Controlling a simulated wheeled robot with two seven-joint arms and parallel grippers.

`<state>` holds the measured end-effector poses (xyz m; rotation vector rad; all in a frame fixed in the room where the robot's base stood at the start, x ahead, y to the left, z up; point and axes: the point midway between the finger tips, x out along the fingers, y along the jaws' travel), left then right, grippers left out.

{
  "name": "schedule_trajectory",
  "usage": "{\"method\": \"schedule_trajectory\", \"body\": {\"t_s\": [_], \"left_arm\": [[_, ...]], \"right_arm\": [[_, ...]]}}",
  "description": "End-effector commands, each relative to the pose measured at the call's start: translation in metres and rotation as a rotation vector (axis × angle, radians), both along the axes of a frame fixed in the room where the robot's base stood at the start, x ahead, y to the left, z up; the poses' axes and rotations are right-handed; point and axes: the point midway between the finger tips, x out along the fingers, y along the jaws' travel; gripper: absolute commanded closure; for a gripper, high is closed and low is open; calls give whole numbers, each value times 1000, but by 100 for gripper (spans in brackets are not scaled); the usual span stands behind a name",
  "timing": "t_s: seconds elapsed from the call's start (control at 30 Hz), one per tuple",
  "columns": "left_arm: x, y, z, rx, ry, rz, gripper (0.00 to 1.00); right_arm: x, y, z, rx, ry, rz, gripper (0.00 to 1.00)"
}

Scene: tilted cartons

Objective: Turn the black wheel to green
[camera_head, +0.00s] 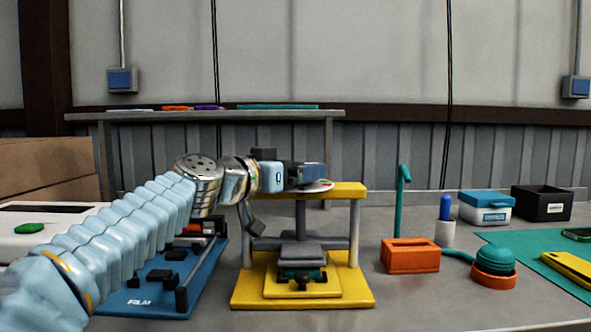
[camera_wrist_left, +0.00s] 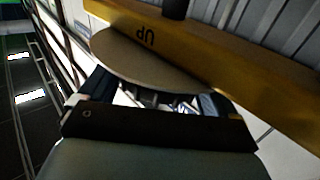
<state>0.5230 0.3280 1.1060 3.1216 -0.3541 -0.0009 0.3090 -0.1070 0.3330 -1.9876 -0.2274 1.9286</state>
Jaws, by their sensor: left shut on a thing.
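The yellow press (camera_head: 350,190) stands on the table in the middle of the head view. A pale round disc (camera_head: 322,186) with green and red marks shows at its top beam. The disc also shows in the wrist view (camera_wrist_left: 150,60), against the yellow beam marked "UP". My left gripper (camera_head: 312,176) reaches in from the left, level with the beam. Its fingers (camera_wrist_left: 155,95) are shut at the front of the disc. The black wheel is mostly hidden between them; dark spoke-like parts show there. I cannot tell which colour it points to. My right gripper is not in view.
A blue board (camera_head: 150,300) marked "FILM" lies left of the press. An orange block (camera_head: 410,257), a blue-topped white cylinder (camera_head: 445,232) and a teal ball on an orange base (camera_head: 494,266) stand to the right. A teal mat (camera_head: 530,248) lies further right.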

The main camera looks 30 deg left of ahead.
Motion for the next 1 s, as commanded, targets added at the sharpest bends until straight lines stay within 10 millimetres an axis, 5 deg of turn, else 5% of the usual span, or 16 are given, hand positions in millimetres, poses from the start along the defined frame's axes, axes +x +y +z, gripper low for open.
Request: {"method": "schedule_trajectory", "body": {"t_s": [0.67,0.7,0.73,1.0], "left_arm": [[0,0,0,1,-1,1,39],[0,0,0,1,-1,1,4],[0,0,0,1,-1,1,0],[-3,1,0,1,-1,1,0]], "right_arm": [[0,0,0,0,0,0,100],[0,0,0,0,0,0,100],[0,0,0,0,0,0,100],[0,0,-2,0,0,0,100]]}}
